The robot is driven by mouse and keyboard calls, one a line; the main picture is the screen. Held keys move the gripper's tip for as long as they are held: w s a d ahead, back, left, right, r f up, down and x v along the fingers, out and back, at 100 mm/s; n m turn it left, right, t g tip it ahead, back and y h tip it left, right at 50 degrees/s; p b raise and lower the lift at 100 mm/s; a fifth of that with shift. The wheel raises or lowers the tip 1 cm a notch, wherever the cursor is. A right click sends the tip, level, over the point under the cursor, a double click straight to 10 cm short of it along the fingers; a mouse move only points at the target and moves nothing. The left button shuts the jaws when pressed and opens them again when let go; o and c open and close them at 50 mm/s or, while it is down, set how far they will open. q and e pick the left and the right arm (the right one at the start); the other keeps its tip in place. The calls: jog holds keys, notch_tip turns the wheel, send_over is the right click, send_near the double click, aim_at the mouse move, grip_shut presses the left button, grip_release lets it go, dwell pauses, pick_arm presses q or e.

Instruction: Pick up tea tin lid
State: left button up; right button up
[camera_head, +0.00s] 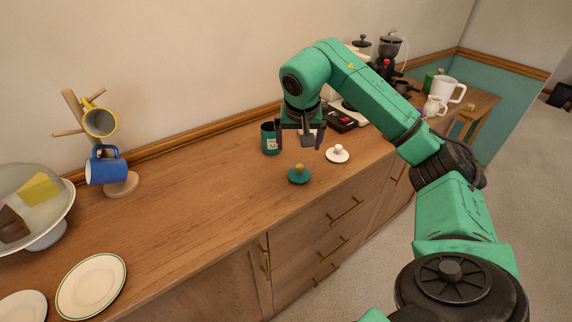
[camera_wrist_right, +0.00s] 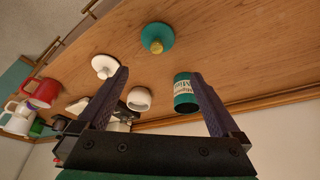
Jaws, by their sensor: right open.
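The tea tin lid, a teal-green disc with a yellow-gold knob (camera_head: 299,175), lies on the wooden counter towards its front edge. It also shows in the right wrist view (camera_wrist_right: 153,39), beyond the fingertips. A teal tin (camera_head: 269,139) with a pale label stands behind it on the counter. In the right wrist view the tin (camera_wrist_right: 184,93) shows its label beside one finger. My right gripper (camera_head: 300,144) is open and empty, above and behind the lid, with its fingers apart. My left gripper is not in view.
A white lid with a knob (camera_head: 337,154) lies right of the green lid. A mug tree (camera_head: 119,185) with mugs, a domed cake stand (camera_head: 50,236) and plates (camera_head: 91,286) are on the left. Kitchen items crowd the back right. Counter left of the green lid is clear.

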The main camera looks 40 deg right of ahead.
aim_at(300, 167)
jog(key=f, duration=0.2)
jog(key=d+f, duration=0.1)
jog(key=f, duration=0.1)
jog(key=f+p, duration=0.1)
jog(key=f, duration=0.1)
jog(key=shift+s+d+f, duration=0.1)
jog(key=shift+s+d, duration=0.05)
jog(key=shift+d, duration=0.15)
jog(key=p+x, duration=0.1)
jog(key=x, duration=0.4)
jog(key=shift+w+f+p, duration=0.2)
jog(key=shift+w+p, duration=0.2)
jog(key=shift+w, duration=0.1)
jog(key=shift+f, duration=0.25)
jog(key=shift+w+d, duration=0.1)
jog(key=shift+c, duration=0.3)
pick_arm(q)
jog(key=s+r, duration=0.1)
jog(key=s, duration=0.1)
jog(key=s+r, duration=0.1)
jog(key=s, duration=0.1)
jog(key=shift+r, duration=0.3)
pick_arm(e)
jog(key=c, duration=1.2)
